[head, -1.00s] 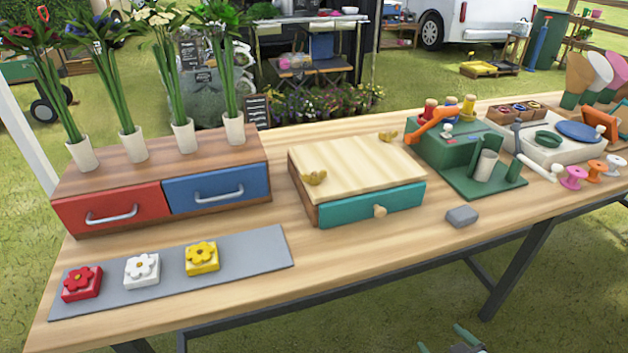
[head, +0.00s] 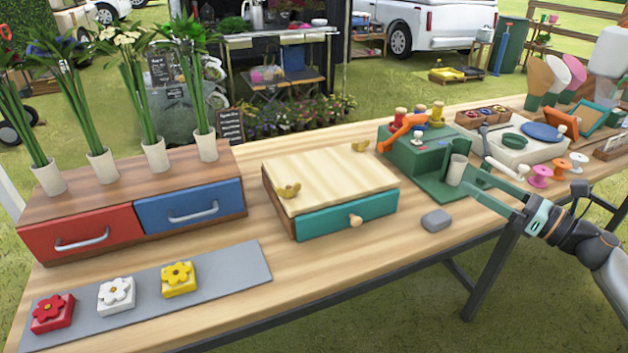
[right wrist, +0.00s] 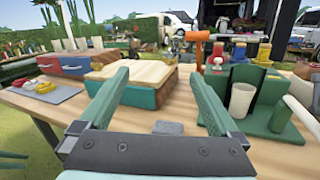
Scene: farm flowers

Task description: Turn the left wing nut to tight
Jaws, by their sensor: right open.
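The left wing nut (head: 289,191), small and brass-coloured, sits at the near left of the pale wooden lid of a box (head: 330,172) with a teal drawer. A second wing nut (head: 360,146) sits near the lid's far right corner. How tight either one is cannot be told. My right gripper (head: 474,182) is open and empty at the right, by the table's front edge, well to the right of the box. In the right wrist view its two green fingers (right wrist: 160,92) stand wide apart, with the box beyond them.
A green stand with a grey cup (head: 457,170) is just beyond my right gripper. A grey block (head: 436,220) lies right of the box. A red-and-blue drawer unit (head: 135,215) with vases stands left. Bare tabletop lies in front of the box.

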